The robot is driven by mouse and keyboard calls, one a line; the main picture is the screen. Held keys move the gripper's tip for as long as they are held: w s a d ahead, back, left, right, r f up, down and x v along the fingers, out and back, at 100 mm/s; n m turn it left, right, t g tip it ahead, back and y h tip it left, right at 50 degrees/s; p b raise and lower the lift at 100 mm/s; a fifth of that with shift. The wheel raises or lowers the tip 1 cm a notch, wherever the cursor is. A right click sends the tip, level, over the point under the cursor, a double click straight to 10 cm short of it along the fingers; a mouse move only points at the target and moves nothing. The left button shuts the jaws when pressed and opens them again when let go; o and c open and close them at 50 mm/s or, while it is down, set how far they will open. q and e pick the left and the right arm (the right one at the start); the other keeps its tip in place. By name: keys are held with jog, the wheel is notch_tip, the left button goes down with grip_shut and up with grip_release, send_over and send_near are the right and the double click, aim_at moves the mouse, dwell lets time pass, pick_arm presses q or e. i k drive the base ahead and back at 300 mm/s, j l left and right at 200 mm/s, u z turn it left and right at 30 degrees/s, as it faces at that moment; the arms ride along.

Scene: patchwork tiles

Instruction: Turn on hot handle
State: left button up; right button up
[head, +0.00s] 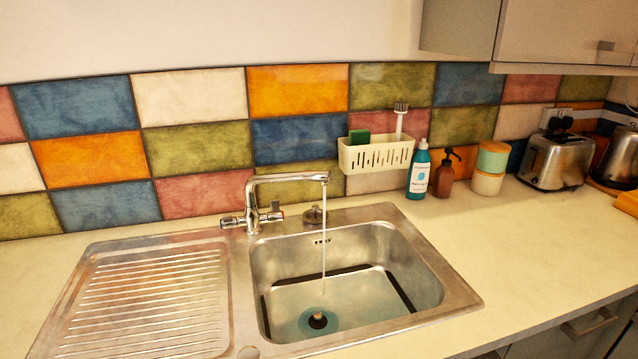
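A chrome faucet (252,200) stands at the back edge of the sink, its spout reaching right over the basin. A thin stream of water (323,240) falls from the spout toward the drain (317,320). One handle (231,221) sticks out on the left of the faucet body. Another handle (272,213) is on the right side, with its lever pointing up. I cannot tell from markings which one is hot. Neither of my grippers is in view.
The steel sink basin (400,245) has a ribbed drainboard (150,300) on its left. A white caddy (376,156) hangs on the tiles. A blue bottle (419,170), a brown pump bottle (443,175), stacked jars (489,168) and a toaster (556,160) stand right. The front right counter is clear.

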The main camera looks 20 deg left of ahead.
aim_at(275, 215)
jog(key=u, duration=1.25)
